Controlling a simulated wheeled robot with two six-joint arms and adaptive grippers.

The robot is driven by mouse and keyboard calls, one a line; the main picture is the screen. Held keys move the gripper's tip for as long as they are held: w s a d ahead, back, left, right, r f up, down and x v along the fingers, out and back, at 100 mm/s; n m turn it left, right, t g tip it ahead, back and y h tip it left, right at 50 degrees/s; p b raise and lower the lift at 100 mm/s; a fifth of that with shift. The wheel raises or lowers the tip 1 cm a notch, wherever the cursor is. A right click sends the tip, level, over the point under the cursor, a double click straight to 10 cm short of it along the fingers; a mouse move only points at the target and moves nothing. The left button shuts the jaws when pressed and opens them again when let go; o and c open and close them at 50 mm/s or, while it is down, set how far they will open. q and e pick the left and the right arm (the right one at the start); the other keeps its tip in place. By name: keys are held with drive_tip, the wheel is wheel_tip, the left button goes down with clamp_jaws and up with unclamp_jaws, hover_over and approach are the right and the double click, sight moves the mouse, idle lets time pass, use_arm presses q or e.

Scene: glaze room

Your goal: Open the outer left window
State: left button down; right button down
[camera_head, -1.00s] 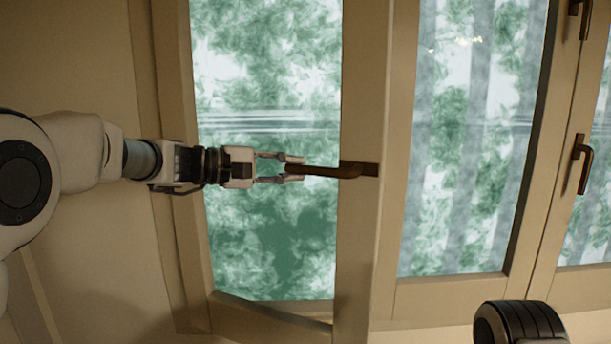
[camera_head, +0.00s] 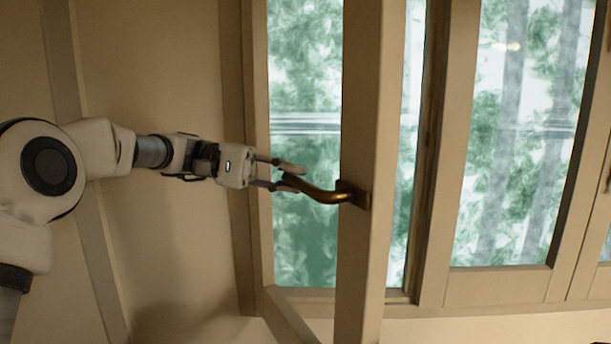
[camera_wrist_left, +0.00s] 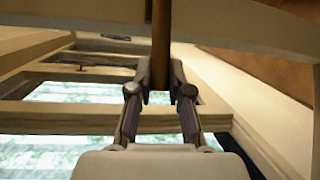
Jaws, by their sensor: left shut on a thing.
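The outer left window (camera_head: 362,90) stands open in the head view, its free edge swung out of the frame toward me. A gap with bright outdoors shows between that edge and the frame post on its right. Its bronze handle (camera_head: 325,195) points left, roughly level, from the free edge. My left gripper (camera_head: 288,178) comes in from the left and is shut on the handle's end. In the left wrist view, the fingers (camera_wrist_left: 160,85) close around the brown handle bar (camera_wrist_left: 162,35). My right gripper is not in view.
A neighbouring window pane (camera_head: 525,130) to the right sits in its frame. The beige wall (camera_head: 150,70) is behind my left arm. The sill (camera_head: 480,328) runs along the bottom right.

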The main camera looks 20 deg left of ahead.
use_arm(q)
drive_tip(key=shift+a, duration=0.15)
drive_tip(key=c, duration=1.1)
unclamp_jaws()
drive_tip(key=shift+a, duration=0.1)
drive_tip(key=a, duration=0.4)
drive_tip(key=a+r, duration=0.1)
drive_tip(key=a, duration=0.7)
drive_tip(key=shift+w+r, duration=0.1)
drive_tip(key=shift+r, duration=0.15)
drive_tip(key=shift+d, duration=0.1)
